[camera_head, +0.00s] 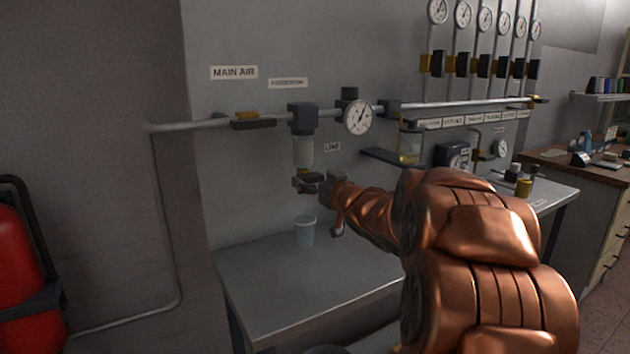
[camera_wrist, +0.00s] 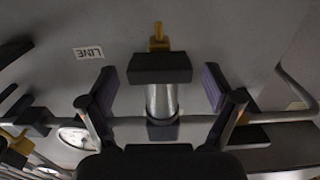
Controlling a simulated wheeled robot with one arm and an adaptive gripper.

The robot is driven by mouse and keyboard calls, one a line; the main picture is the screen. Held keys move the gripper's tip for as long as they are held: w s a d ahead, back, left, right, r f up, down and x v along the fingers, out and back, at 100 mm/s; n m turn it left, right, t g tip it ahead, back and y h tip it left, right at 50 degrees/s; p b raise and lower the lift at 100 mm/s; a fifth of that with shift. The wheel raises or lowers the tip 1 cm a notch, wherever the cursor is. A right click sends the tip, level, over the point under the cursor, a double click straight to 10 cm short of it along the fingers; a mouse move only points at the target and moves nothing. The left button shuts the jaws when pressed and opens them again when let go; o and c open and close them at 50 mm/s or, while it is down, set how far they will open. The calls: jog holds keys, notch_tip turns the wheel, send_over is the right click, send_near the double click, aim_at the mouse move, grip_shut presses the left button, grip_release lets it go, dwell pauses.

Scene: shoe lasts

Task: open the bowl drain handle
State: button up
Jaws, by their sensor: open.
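The bowl drain handle is a dark block (camera_wrist: 160,68) with a yellow drain fitting (camera_wrist: 158,42) beside it. In the wrist view it sits between my two spread finger pads, with a gap on each side. My gripper (camera_wrist: 158,88) is open and holds nothing. The filter bowl (camera_wrist: 163,99) is a pale cylinder and shows partly behind the handle. In the head view the bowl (camera_head: 303,152) hangs under the pipe, with the yellow drain fitting (camera_head: 302,172) below it. My gripper (camera_head: 320,185) is at the drain there and partly hides the handle.
A pale cup (camera_head: 305,232) stands on the grey bench (camera_head: 290,280) below the drain. The main air valve (camera_head: 252,121) and a round gauge (camera_head: 359,117) are on the pipe above. A dark horizontal lever (camera_head: 380,156) lies to the right. A red cylinder (camera_head: 18,270) stands far left.

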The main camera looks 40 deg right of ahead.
jog(key=c, duration=1.1)
jog(key=shift+c, duration=0.2)
